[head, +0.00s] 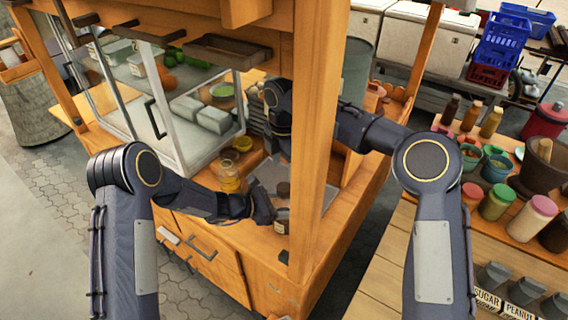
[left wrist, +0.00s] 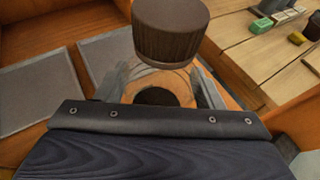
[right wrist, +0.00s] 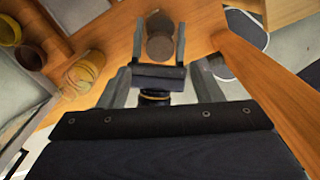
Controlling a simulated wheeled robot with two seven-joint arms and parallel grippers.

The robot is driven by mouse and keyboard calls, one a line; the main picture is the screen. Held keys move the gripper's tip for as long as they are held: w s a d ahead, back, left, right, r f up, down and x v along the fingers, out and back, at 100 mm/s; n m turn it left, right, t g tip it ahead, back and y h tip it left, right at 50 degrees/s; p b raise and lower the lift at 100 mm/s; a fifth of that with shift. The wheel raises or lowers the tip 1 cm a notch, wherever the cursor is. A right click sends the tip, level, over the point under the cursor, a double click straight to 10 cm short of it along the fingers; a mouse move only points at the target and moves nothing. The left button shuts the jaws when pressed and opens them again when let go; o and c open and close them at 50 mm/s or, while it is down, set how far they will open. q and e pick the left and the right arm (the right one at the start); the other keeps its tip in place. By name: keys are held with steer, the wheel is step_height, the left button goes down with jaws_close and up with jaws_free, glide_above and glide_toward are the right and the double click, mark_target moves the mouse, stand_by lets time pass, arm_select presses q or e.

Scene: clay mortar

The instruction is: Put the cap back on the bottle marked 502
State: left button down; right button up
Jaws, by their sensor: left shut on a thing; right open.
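A bottle (head: 282,219) with a pale glassy body stands near the front right corner of the wooden counter. My left gripper (head: 270,213) is shut on it; its two fingers lie on either side of the glass in the left wrist view. A brown ribbed cap (left wrist: 170,32) shows large above those fingers, and in the head view (head: 283,189) just above the bottle. I cannot tell whether it is seated, and no 502 mark is readable. My right gripper (head: 285,156), partly behind the post, is open above them; the left gripper shows beyond its fingers (right wrist: 160,88).
A wooden post (head: 318,130) rises close to the right of the bottle. Yellow jars (head: 229,184) stand to the left on the counter, beside a glass case (head: 190,110). A side table (head: 480,225) with several coloured jars is at the right.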

mark_target(284, 187)
steer(key=shift+f, duration=4.05)
steer(key=c, duration=1)
steer(key=m, duration=0.3)
steer(key=shift+m, duration=0.4)
steer(key=shift+c, duration=0.2)
steer(key=m, duration=0.6)
steer(key=o, duration=1.1)
